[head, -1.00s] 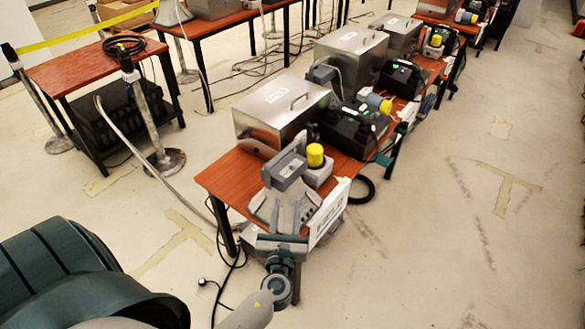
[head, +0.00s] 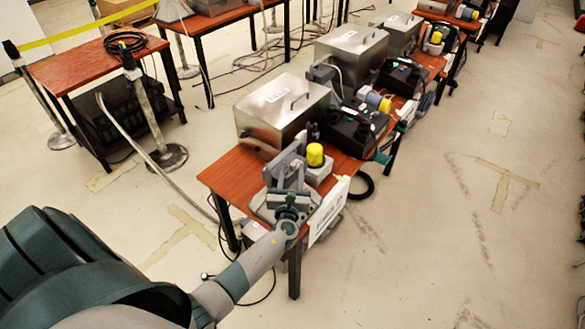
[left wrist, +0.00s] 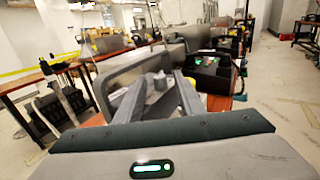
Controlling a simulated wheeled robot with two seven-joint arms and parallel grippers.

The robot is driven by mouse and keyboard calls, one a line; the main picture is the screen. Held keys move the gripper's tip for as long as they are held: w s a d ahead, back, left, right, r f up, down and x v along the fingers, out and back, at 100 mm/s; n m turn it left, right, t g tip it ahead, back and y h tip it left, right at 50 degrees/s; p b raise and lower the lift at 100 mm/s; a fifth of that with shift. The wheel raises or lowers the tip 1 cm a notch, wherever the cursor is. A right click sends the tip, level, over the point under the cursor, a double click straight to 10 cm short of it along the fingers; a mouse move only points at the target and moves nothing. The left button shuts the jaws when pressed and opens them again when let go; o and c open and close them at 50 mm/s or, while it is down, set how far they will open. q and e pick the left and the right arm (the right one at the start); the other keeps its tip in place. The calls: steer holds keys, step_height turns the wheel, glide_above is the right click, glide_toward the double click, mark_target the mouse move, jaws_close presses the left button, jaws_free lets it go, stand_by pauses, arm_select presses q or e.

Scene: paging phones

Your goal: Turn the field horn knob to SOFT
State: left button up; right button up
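My left gripper (head: 287,178) is over the near end of the long table, in front of a grey device whose outline merges with it. In the left wrist view its two grey fingers (left wrist: 158,100) stand apart. A small grey piece (left wrist: 159,80) shows between or just beyond them; I cannot tell whether they touch it. A grey looped frame (left wrist: 118,72) stands at their left. A small grey box with a yellow round top (head: 315,156) is just right of the gripper. I cannot make out the horn knob or its markings. My right gripper is not in view.
A steel case (head: 282,112) and a black unit (head: 352,132) stand behind on the long table (head: 222,176). A white sign (head: 328,210) hangs at its near edge. Cables lie on the floor below. The floor at right (head: 430,240) is clear.

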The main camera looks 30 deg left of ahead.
arm_select(q)
steer(key=shift+w+a, duration=0.2)
steer(key=shift+w, duration=0.05)
jaws_close()
